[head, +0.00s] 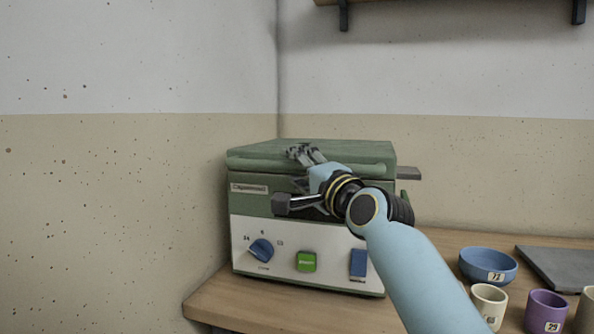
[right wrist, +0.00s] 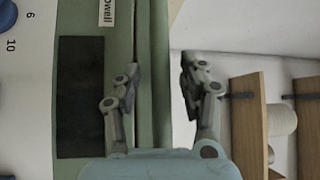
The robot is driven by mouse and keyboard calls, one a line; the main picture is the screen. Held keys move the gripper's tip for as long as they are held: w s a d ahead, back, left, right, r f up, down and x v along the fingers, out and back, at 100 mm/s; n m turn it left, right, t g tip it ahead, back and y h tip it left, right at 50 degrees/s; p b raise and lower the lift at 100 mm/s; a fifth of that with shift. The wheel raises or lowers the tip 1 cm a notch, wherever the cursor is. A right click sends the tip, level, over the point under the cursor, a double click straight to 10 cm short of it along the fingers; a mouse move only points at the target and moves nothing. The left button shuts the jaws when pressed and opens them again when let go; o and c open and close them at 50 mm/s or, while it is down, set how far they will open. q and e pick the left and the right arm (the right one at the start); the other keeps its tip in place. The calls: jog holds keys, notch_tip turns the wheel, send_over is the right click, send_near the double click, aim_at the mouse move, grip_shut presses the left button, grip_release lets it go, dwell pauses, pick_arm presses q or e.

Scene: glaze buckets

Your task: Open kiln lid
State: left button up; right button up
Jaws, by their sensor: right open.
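The kiln (head: 300,245) is a green box with a white control panel, standing on the wooden table against the wall. Its green lid (head: 345,162) lies flat and looks closed. My right gripper (head: 303,154) is at the lid's front edge, with its fingers over the top near the middle. In the right wrist view, my right gripper (right wrist: 160,80) is open, and the lid's green edge (right wrist: 152,50) shows between its fingers. I cannot tell whether either finger touches the lid. My right arm hides part of the kiln's front. My left gripper is not in view.
A blue knob (head: 261,250), green button (head: 306,262) and blue switch (head: 358,263) sit on the panel. A blue bowl (head: 487,267), cream cup (head: 489,303), purple cup (head: 545,312) and grey slab (head: 560,268) are at right. A shelf (head: 450,2) hangs above.

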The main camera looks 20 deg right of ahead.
jog(key=shift+w+r, duration=0.1)
jog(key=shift+w, duration=0.15)
grip_shut()
dwell(0.3)
